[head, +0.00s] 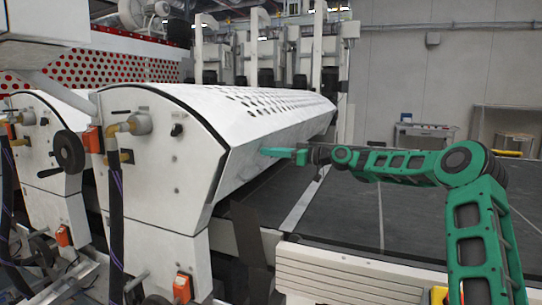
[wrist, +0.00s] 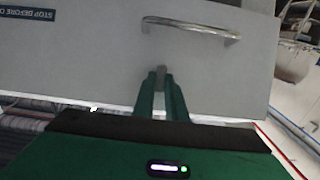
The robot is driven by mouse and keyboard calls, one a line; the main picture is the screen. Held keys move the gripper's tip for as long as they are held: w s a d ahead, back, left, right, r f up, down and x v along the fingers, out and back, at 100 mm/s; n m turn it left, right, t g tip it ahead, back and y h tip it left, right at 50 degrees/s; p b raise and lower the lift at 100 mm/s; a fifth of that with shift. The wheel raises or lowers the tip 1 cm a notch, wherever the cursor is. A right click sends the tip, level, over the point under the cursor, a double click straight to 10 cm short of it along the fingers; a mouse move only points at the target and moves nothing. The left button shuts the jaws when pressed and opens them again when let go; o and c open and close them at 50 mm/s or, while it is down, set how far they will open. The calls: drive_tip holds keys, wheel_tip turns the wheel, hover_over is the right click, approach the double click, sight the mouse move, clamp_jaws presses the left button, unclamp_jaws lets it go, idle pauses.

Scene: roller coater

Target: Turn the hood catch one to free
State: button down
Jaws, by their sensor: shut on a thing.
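The white hood (head: 225,110) with a perforated top stands left of centre in the head view. My gripper (head: 268,151) reaches its front face from the right. In the wrist view, my green fingers (wrist: 161,88) are closed together near the panel's lower edge. They are shut on a small grey piece, which I take to be the hood catch (wrist: 161,70). Only its tip shows between the fingertips; the rest is hidden, so its exact turn cannot be read. The pale hood panel (wrist: 90,65) fills the view behind it.
A metal bar handle (wrist: 190,27) is on the panel beyond the fingers, and a dark label (wrist: 27,14) sits at left. The dark conveyor bed (head: 350,215) lies below my arm. Valves and a black handwheel (head: 69,151) are on the machine's left end. The right side is open.

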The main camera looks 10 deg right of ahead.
drive_tip(key=shift+w+d+f+m+g+y, duration=0.1)
drive_tip(key=shift+w+f+m+g+y, duration=0.15)
drive_tip(key=shift+m+g+y, duration=1.25)
drive_tip(key=shift+w+d+f+m+g+y, duration=0.1)
drive_tip(key=shift+w+f+m+g+y, duration=0.55)
drive_tip(key=shift+m, duration=1.65)
drive_tip(key=shift+s+d+r+m+g+y, duration=0.15)
drive_tip(key=shift+m+g+y, duration=0.7)
drive_tip(key=shift+m+y, duration=0.85)
drive_tip(key=shift+m+h, duration=0.25)
drive_tip(key=shift+m, duration=0.05)
drive_tip(key=c, duration=1.8)
unclamp_jaws()
drive_tip(key=shift+w+f, duration=0.1)
drive_tip(key=shift+w, duration=0.05)
drive_tip(key=v, duration=0.7)
drive_tip(key=shift+d, duration=0.15)
